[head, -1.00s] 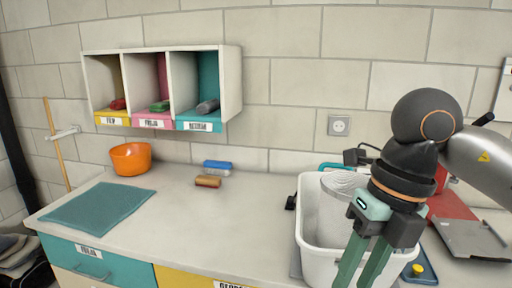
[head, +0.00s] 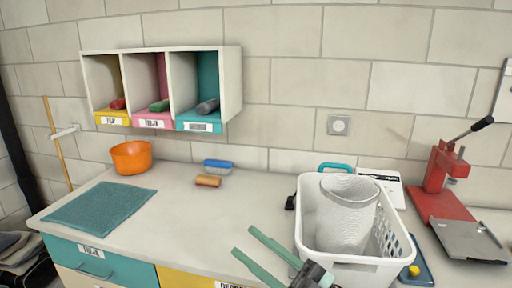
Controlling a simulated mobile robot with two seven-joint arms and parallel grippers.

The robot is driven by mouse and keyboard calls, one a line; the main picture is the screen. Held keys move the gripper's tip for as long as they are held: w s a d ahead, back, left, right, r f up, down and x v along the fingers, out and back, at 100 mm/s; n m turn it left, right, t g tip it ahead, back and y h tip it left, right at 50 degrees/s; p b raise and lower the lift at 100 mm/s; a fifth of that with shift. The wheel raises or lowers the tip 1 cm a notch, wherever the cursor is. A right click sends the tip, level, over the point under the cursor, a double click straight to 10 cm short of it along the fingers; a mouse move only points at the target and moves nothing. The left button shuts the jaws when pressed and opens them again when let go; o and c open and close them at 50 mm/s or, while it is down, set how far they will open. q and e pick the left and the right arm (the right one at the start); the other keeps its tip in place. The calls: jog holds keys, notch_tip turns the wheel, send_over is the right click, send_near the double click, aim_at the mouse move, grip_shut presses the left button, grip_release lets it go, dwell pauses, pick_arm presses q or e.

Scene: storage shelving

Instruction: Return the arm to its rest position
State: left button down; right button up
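My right gripper (head: 258,246) shows at the bottom of the head view, in front of the counter's front edge and left of the white basket. Its two green fingers are spread apart with nothing between them. Most of my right arm is out of the frame, below the bottom edge. My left gripper is not in view.
A white basket (head: 312,234) holding a white rolled mesh (head: 345,215) stands close to my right gripper. A red press (head: 437,190) is at the right. An orange bowl (head: 131,158), teal mat (head: 100,205) and wall cubby (head: 232,85) are left. The counter's middle is mostly clear.

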jog(key=w+d+f+m+t+h, duration=0.1)
jog(key=d+f+m+t+h, duration=0.2)
jog(key=f+m+h, duration=0.3)
jog(key=w+d+f+m+t+h+p, duration=0.1)
jog(key=d+f+m+t+h, duration=0.3)
jog(key=f, duration=0.3)
jog(key=w+d+f+m+t+h, duration=0.2)
jog(key=f+m+t+h, duration=0.1)
jog(key=f+m+h, duration=0.35)
jog(key=s+d+f+m+g+h, duration=0.2)
jog(key=s+d+f+g, duration=0.1)
jog(key=s+f, duration=0.5)
jog(key=s+d+f+m+g+h, duration=0.2)
jog(key=s+f, duration=0.6)
jog(key=f, duration=0.6)
jog(key=d+g+h+p, duration=0.1)
jog(key=d+g, duration=0.1)
jog(key=g, duration=0.1)
jog(key=shift+s+d+m, duration=0.2)
jog(key=shift+d+m, duration=0.1)
jog(key=shift+m, duration=0.05)
